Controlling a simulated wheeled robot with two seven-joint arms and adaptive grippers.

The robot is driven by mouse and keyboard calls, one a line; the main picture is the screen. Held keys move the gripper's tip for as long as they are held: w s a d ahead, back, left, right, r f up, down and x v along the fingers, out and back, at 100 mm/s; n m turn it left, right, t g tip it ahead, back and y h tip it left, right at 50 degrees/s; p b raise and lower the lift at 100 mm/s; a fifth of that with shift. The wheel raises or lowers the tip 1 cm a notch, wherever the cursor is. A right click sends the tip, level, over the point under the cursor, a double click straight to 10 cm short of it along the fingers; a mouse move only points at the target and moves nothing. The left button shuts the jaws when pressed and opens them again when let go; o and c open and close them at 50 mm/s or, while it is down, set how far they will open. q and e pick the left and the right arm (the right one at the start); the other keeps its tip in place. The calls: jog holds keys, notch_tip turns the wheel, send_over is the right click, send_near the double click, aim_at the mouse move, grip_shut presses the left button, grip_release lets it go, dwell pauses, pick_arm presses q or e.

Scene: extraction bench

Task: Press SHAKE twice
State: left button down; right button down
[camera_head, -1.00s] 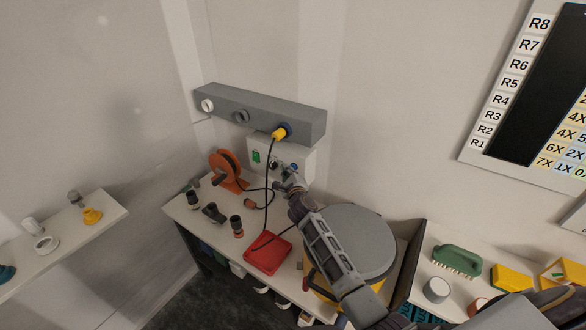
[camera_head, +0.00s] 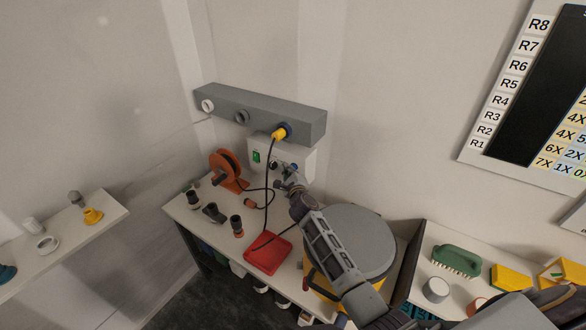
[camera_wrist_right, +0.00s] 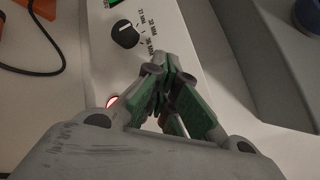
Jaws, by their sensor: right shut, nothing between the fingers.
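A white control box (camera_head: 306,165) stands at the back of the bench below a grey wall rail. Its face carries a green element (camera_head: 256,156) and a dark knob (camera_head: 273,164). In the right wrist view the knob (camera_wrist_right: 125,34) has printed markings beside it, and a lit reddish button (camera_wrist_right: 112,101) shows partly behind my gripper. I cannot read a SHAKE label. My right gripper (camera_head: 281,185) is shut and empty, just in front of the box's lower part; its closed fingertips also show in the wrist view (camera_wrist_right: 158,68). Contact with a button cannot be seen. My left gripper is not in view.
A yellow plug (camera_head: 279,133) sits in the grey rail (camera_head: 225,103), its black cable hanging down to a red tray (camera_head: 268,254). An orange reel (camera_head: 224,172) stands left of the box.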

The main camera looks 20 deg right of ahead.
jog(key=shift+s+a, duration=0.55)
jog(key=shift+a, duration=0.05)
jog(key=shift+a, duration=0.15)
dwell(0.5)
jog(key=shift+s+a+p, duration=0.45)
jog(key=shift+s+a, duration=1.1)
jog(key=shift+a, duration=0.3)
jog(key=shift+f, duration=0.15)
